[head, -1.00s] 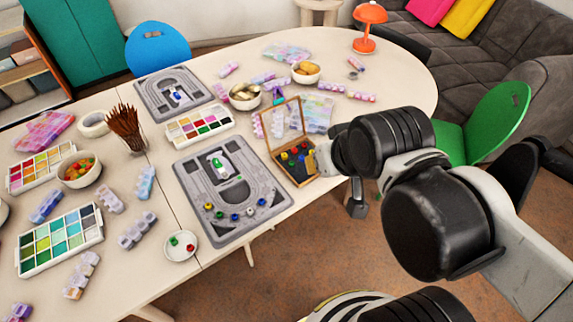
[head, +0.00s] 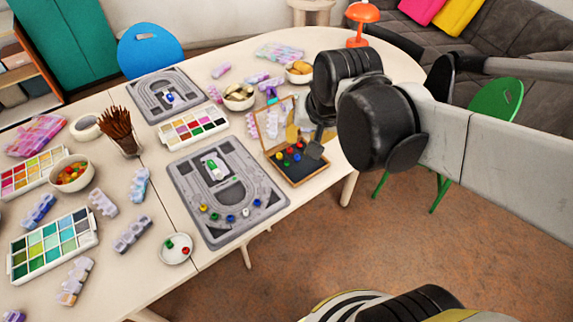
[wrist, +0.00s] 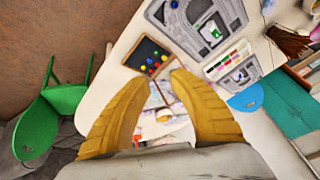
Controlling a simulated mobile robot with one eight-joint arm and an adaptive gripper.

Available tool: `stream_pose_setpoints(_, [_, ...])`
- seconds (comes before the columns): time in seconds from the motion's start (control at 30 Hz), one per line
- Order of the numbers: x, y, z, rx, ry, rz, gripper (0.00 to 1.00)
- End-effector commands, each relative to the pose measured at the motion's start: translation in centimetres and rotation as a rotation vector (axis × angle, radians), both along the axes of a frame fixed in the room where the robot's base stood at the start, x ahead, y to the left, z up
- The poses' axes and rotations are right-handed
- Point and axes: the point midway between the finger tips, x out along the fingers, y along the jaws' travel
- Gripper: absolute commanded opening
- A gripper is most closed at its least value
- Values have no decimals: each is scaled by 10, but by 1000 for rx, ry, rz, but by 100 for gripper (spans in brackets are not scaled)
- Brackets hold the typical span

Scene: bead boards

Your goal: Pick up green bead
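Green beads show in several places. One lies in the open wooden box (head: 312,172) among red, blue and yellow beads; its box bead (head: 279,156) is small. Another green bead sits on the near grey bead board (head: 268,207), and one lies with a red bead on the small white dish (head: 176,258). My gripper (head: 301,140) is over the box's back right side in the head view and partly hides it. In the wrist view my yellow fingers (wrist: 160,77) are spread with nothing between their tips. The box's black tray (wrist: 146,50) shows just beyond them.
A second bead board (head: 140,90) and a palette (head: 192,126) lie left of the box. A cup of brown sticks (head: 126,147) stands farther left. An orange lamp (head: 362,14) stands at the back. A green chair (head: 497,97) is right of the table.

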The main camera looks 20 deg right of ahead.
Motion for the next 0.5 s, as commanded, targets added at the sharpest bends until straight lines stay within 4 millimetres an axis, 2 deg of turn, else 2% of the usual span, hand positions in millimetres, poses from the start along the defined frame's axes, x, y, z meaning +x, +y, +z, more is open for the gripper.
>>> stream_pose_setpoints(0.03, [19,-3,-8,30,23,-56,25])
stream_pose_setpoints(0.17, [62,-8,-35,116,91,-222,25])
stream_pose_setpoints(0.27, [93,-13,-64,176,143,-351,25])
stream_pose_setpoints(0.4, [132,-21,-116,248,214,-533,25])
stream_pose_setpoints(0.5, [152,-25,-153,287,258,-646,25])
